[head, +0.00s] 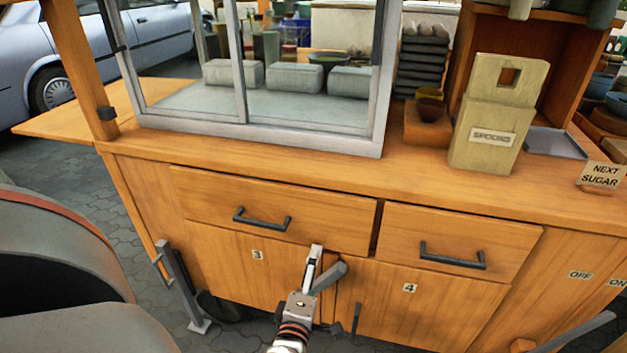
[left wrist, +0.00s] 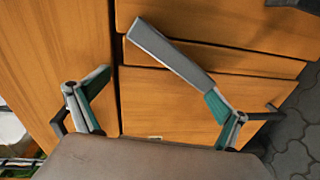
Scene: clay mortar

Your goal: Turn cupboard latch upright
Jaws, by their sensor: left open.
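The cupboard latch (head: 330,276) is a flat grey bar at the seam between door 3 (head: 225,275) and door 4 (head: 440,310). It is tilted, its visible end up to the right, its lower end partly hidden by my gripper. My left gripper (head: 316,262) is in front of the seam, just beside the latch. In the left wrist view, my left gripper (left wrist: 150,105) is open, and the latch (left wrist: 170,55) slants across the space between its fingers, its lower end overlapping the right finger. I cannot tell whether they touch. My right gripper is not in view.
Two drawers with dark handles (head: 262,219) (head: 452,258) sit above the doors. The counter holds a glass case (head: 250,126) and a SPOONS box (head: 492,135). A grey prop leg (head: 180,283) stands at the cart's left. Paving (head: 75,190) surrounds the cart.

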